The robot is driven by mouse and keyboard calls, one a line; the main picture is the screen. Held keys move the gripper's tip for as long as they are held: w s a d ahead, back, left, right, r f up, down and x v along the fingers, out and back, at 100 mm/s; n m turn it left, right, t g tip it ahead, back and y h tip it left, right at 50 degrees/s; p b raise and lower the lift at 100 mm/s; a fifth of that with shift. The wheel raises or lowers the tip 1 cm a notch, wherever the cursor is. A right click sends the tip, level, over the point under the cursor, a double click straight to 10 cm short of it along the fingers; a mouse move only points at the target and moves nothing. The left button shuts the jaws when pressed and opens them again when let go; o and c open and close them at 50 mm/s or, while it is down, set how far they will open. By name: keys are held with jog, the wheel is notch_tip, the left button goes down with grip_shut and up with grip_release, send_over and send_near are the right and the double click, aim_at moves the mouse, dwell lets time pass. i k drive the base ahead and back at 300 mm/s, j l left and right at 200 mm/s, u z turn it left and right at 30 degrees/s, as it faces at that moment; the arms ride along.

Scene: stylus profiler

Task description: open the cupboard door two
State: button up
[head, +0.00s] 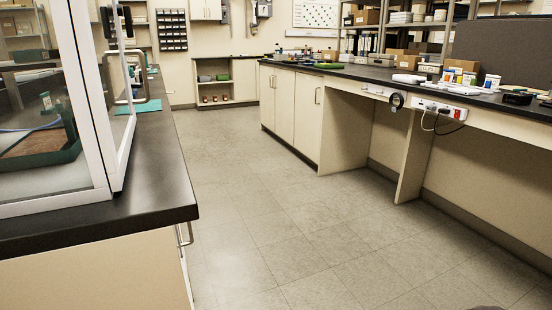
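Cream cupboard doors stand side by side under the dark worktop of the right-hand bench in the head view: a far door (266,100), a middle door (285,108) and a near door (307,125). All look shut. Two thin upright handles sit close together where the far and middle doors meet. I see no number on any door, so I cannot tell which is door two. My gripper is not in view.
The grey tiled floor (270,220) between the benches is clear. A dark bench corner (165,195) with a glass-sided enclosure (95,130) stands close on the left, with a metal handle (184,234) below it. A support panel (414,155) flanks the right bench's open knee space.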

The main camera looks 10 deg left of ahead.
aim_at(285, 79)
jog(key=i+l+u, duration=0.15)
jog(key=i+l, duration=0.2)
jog(key=i, duration=0.25)
jog(key=i+l+u, duration=0.2)
jog(key=i+l, duration=0.25)
jog(key=i+j+u, duration=0.15)
jog(key=i+u, duration=0.2)
jog(key=i, duration=0.7)
jog(key=i+l+u, duration=0.1)
jog(key=i+u, duration=0.25)
jog(key=i, duration=1.65)
jog(key=i+u, duration=0.1)
jog(key=i, duration=0.8)
jog(key=i+l, duration=0.15)
jog(key=i, duration=0.75)
jog(key=i+l, duration=0.1)
jog(key=i, duration=0.85)
jog(key=i+u, duration=0.1)
jog(key=i, duration=0.8)
jog(key=i+l+u, duration=0.1)
jog(key=i+u, duration=0.15)
jog(key=i, duration=0.15)
jog(key=i+l+u, duration=0.55)
jog(key=i, duration=0.2)
